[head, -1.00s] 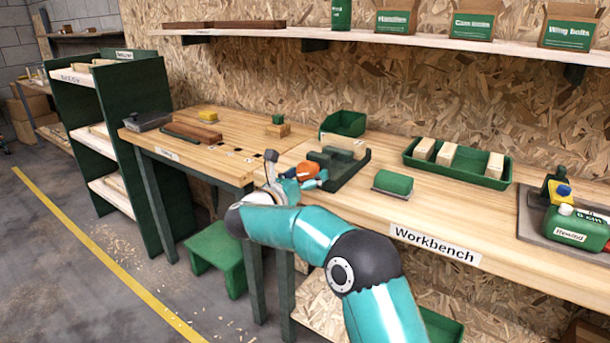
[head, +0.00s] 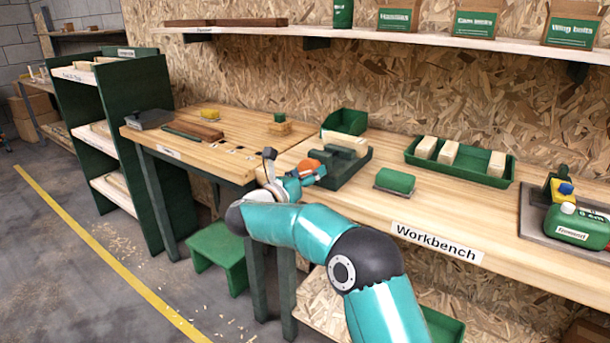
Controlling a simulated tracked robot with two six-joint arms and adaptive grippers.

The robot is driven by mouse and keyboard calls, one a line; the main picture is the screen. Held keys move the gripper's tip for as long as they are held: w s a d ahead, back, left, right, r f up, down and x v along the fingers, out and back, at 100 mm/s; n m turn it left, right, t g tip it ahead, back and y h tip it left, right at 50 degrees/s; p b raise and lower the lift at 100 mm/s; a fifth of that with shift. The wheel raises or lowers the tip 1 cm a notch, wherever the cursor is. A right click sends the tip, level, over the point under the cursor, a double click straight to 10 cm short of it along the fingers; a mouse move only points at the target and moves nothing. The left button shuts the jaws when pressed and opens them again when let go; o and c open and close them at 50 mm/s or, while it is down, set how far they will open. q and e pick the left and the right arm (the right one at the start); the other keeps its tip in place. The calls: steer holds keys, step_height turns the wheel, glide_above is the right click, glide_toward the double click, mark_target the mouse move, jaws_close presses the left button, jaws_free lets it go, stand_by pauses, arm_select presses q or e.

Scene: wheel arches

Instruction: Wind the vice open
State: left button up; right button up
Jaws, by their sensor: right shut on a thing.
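The dark green vice (head: 347,168) stands on the workbench near its left end. A pale wooden block (head: 344,144) shows at its back, and I cannot tell whether it is between the jaws. An orange handle (head: 309,165) is at the vice's front left. My right gripper (head: 303,174) is shut on the orange handle, with its fingers partly hiding it. The handle's far side and the screw are hidden. My left gripper is not in view.
A green block (head: 395,181) lies right of the vice, and a green tray (head: 440,166) with pale blocks stands behind it. A green bin (head: 345,121) is at the back.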

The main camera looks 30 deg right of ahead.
steer(key=n, duration=0.2)
steer(key=shift+d+n, duration=0.1)
steer(key=shift+n, duration=0.3)
steer(key=n, duration=0.2)
steer(key=shift+r+n, duration=0.15)
steer(key=shift+n, duration=0.25)
steer(key=n, duration=0.2)
steer(key=shift+s+r+n+p, duration=0.1)
steer(key=shift+n+p, duration=0.2)
steer(key=n+p, duration=0.1)
steer(key=n, duration=0.2)
steer(key=shift+r+n+p, duration=0.1)
steer(key=shift+n+p, duration=0.2)
steer(key=shift+p, duration=0.05)
steer(key=n+p, duration=0.2)
steer(key=n, duration=0.1)
steer(key=shift+n, duration=0.4)
steer(key=n+p, duration=0.2)
steer(key=n, duration=0.1)
steer(key=shift+n+p, duration=0.3)
steer(key=shift+p, duration=0.05)
steer(key=n+p, duration=0.2)
steer(key=n, duration=0.1)
steer(key=shift+n, duration=0.3)
steer(key=shift+n+p, duration=0.45)
steer(key=shift+n, duration=0.05)
steer(key=shift+f, duration=0.25)
